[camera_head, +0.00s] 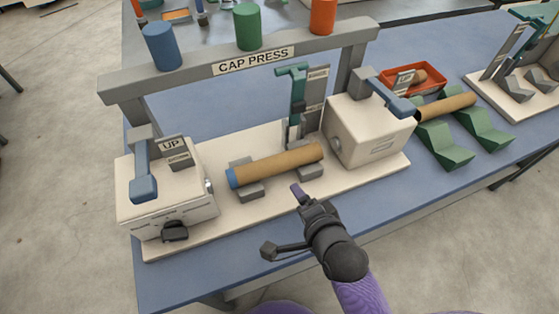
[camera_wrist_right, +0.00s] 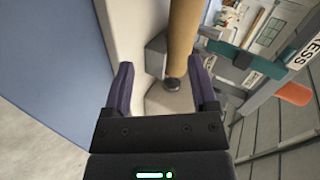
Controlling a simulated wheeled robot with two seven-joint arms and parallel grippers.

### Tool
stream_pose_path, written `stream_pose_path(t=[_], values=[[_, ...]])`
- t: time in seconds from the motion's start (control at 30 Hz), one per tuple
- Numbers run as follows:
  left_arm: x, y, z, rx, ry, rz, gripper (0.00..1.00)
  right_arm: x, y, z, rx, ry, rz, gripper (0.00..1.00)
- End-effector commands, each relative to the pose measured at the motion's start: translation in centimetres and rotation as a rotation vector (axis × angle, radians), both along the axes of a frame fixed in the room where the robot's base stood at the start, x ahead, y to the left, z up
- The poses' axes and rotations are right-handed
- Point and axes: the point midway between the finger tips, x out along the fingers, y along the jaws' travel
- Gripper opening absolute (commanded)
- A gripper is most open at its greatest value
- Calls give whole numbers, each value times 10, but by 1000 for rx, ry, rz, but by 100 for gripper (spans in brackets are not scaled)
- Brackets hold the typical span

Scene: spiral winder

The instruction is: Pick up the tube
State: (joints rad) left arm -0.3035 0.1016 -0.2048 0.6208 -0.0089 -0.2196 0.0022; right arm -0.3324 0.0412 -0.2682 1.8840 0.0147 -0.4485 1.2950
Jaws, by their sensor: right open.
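A brown cardboard tube (camera_head: 280,163) with a blue cap on its left end lies on grey cradles in the cap press (camera_head: 160,222). A second brown tube (camera_head: 446,105) lies across green V-shaped blocks (camera_head: 443,146) to the right. My right gripper (camera_head: 305,200) is just in front of the press tube's right end, apart from it. In the right wrist view my gripper (camera_wrist_right: 160,80) is open and empty. My left gripper is not in view.
White end housings with blue levers (camera_head: 143,170) stand on both sides of the press tube. A grey beam (camera_head: 180,78) with coloured cylinders spans above. A red tray (camera_head: 437,77) sits behind the green blocks. Blue table (camera_head: 180,285) is clear in front.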

Motion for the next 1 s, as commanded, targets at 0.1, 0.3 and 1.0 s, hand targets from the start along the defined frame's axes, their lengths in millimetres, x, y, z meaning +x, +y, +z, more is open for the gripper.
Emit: stream_pose_path(t=[0.1, 0.3, 1.0], values=[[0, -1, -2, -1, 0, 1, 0, 13, 9, 11, 164, -51, -62, 74], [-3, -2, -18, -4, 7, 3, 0, 46, 21, -3, 203, -60, -74, 74], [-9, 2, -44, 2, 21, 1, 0, 99, 41, -22, 198, -57, -74, 51]])
